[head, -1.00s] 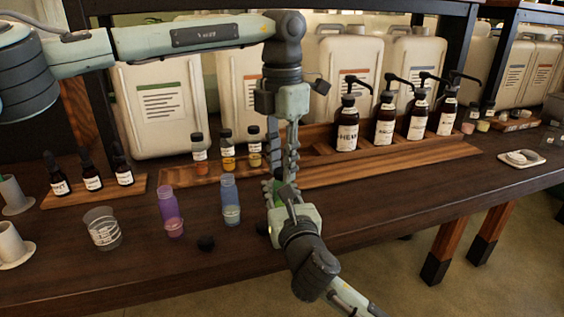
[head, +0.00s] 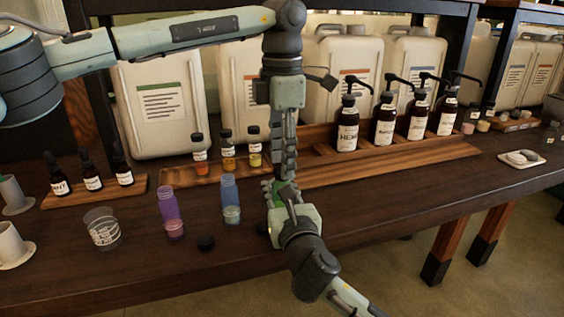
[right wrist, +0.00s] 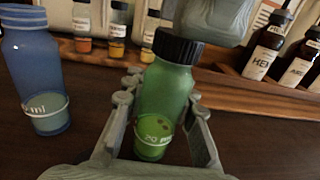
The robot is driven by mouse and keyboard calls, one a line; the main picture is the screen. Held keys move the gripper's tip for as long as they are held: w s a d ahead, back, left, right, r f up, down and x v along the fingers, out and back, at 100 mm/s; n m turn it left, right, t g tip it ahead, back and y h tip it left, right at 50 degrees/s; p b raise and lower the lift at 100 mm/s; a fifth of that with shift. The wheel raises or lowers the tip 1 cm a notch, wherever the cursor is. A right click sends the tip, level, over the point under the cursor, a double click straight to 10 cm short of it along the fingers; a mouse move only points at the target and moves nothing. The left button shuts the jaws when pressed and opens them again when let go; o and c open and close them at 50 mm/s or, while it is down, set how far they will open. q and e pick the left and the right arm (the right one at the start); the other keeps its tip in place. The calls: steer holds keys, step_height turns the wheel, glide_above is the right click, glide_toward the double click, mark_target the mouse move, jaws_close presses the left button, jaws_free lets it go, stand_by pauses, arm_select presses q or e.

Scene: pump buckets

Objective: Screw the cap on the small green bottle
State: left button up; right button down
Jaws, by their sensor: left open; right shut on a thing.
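The small green bottle (right wrist: 164,95) stands upright between the fingers of my right gripper (right wrist: 158,135), which is shut on it. A black ribbed cap (right wrist: 178,46) sits on the bottle's mouth; I cannot tell how tight it is. In the head view my right gripper (head: 283,192) hides nearly all of the bottle. My left gripper (head: 283,152) points down from above, open, directly over the bottle. Part of it shows above and right of the cap in the right wrist view (right wrist: 216,18).
A blue bottle (head: 230,200) and a purple bottle (head: 170,214) stand uncapped to the left. A loose black cap (head: 206,243) lies before them, and a clear cup (head: 102,229) is farther left. Small capped bottles and pump bottles (head: 347,124) stand on wooden racks behind.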

arm_select(q)
steer(key=shift+r, duration=1.55)
steer(key=shift+c, duration=0.2)
step_height(320, 180, up, 2)
steer(key=n, duration=0.6)
steer(key=r+n, duration=0.1)
steer(key=n, duration=0.2)
steer(key=shift+r, duration=0.25)
steer(key=shift+f, duration=0.1)
steer(key=shift+f, duration=3.95)
steer(key=shift+c, duration=0.4)
